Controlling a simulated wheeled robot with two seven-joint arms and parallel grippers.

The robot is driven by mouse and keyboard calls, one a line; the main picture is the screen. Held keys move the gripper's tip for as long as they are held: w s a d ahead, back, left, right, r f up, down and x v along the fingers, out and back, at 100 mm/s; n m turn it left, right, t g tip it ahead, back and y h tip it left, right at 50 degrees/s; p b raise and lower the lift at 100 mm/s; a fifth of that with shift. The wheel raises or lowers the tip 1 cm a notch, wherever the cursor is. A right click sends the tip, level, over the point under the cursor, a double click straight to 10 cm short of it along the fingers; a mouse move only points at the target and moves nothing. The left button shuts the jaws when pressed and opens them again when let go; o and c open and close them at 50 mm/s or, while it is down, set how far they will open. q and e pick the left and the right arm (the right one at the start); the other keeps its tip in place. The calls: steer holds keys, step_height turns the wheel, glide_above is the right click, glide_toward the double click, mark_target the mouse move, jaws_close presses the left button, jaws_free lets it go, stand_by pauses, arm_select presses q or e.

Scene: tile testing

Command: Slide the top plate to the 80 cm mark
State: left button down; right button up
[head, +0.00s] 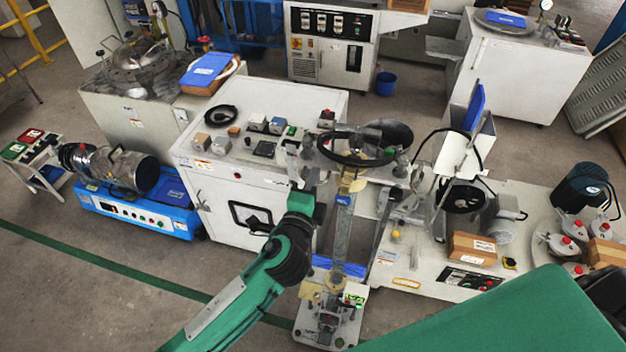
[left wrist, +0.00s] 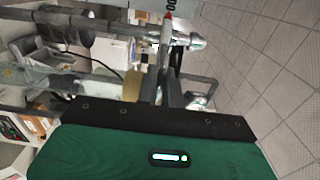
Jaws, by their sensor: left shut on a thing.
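The tester is a tall upright column (head: 342,240) on a pale base (head: 328,325). Scale marks are too small to read. Near the column's upper end is the top plate assembly, with a yellowish block (head: 352,182) and a blue label below it. My left gripper (head: 320,192) reaches it from the left and is shut on the plate's near part; the exact contact is hard to see. In the left wrist view the fingers (left wrist: 163,92) close together in front of grey metal rods and a red-tipped part (left wrist: 167,16). My right gripper is out of view.
A white control cabinet (head: 215,165) stands behind on the left. A bench (head: 420,275) with a cardboard box (head: 472,248) is close on the right. A blue-based machine (head: 130,208) is farther left. Floor is open at lower left.

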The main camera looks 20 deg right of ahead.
arm_select(q)
step_height(320, 180, down, 6)
steer(key=b, duration=0.4)
steer(key=shift+b, duration=0.35)
steer(key=shift+f, duration=0.1)
steer(key=shift+f+b, duration=2.4)
steer(key=shift+f, duration=0.55)
steer(key=shift+f+b, duration=2.45)
steer(key=shift+f, duration=0.65)
